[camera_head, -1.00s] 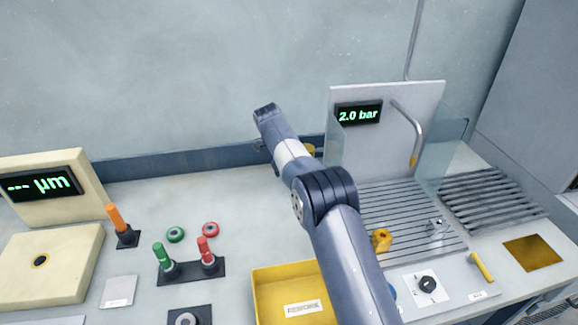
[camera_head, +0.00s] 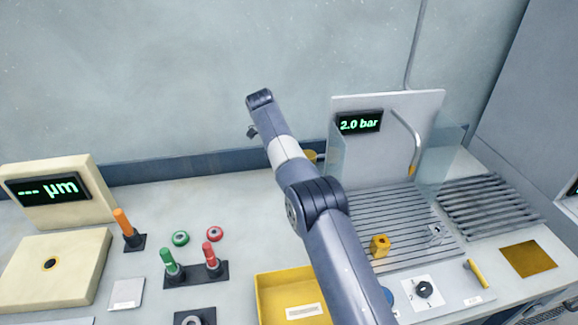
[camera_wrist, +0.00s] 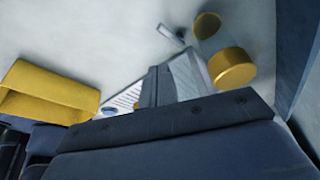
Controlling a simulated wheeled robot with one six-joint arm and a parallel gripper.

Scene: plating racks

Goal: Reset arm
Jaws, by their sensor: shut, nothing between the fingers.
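My arm reaches up over the bench in the head view, its wrist raised above the back edge. My gripper (camera_head: 252,132) shows only as a small dark piece beside the wrist, partly hidden by the arm. In the wrist view my gripper (camera_wrist: 158,86) is seen close up, its dark fingers together with nothing between them. It is clear of the things around it. A brass-yellow cylinder (camera_wrist: 232,70) stands beyond the fingers on the right, and a yellow bin (camera_wrist: 48,92) is at the left.
The yellow bin (camera_head: 266,290) stands at the front, partly behind my arm.

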